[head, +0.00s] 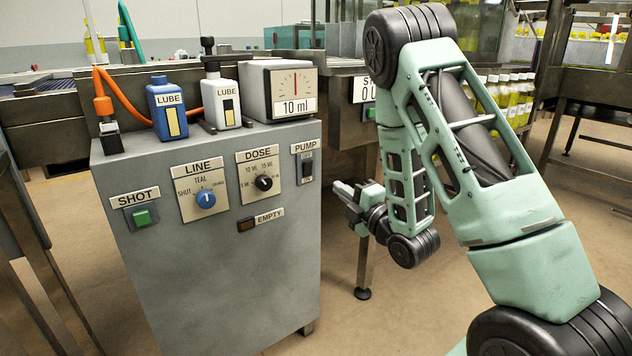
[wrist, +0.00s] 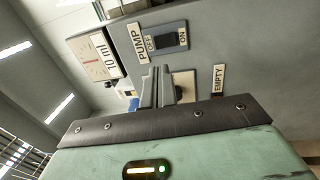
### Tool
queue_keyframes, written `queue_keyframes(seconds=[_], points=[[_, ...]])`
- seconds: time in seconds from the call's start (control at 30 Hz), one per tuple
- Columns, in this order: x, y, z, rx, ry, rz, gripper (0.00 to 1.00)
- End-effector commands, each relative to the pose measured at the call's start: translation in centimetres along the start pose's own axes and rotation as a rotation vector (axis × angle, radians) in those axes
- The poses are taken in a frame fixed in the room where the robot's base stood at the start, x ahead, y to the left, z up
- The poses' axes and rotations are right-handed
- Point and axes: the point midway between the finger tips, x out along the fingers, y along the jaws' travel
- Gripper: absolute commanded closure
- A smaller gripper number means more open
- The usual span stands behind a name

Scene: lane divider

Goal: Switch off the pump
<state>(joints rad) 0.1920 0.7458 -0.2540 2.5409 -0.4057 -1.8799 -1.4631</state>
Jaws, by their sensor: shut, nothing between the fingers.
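In the wrist view the rocker (wrist: 166,43) lies between the OFF mark on the left and the ON mark on the right; I cannot tell which end is pressed in. My gripper (head: 345,190) is right of the cabinet in the head view. In the wrist view my gripper (wrist: 160,80) is shut and empty, its fingers pointing toward the panel, with the switch just beyond their tips. I see no clear contact.
The panel also has a green SHOT button (head: 142,217), a blue LINE knob (head: 205,198), a black DOSE knob (head: 264,183) and an EMPTY lamp (head: 246,225). Two LUBE bottles and a 10 ml gauge (head: 293,80) stand on top.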

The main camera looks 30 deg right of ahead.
Motion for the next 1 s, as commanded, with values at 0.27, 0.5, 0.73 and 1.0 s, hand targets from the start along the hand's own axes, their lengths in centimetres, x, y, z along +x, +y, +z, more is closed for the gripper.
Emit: queue_keyframes(seconds=[0.27,0.5,0.73,1.0], points=[[3.5,0.0,0.1,-0.002,0.000,0.004,1.00],[8.1,0.0,0.1,0.000,-0.002,0.003,1.00],[10.4,0.0,0.1,-0.001,-0.003,0.000,1.00],[10.8,0.0,0.1,0.000,-0.003,-0.001,1.00]])
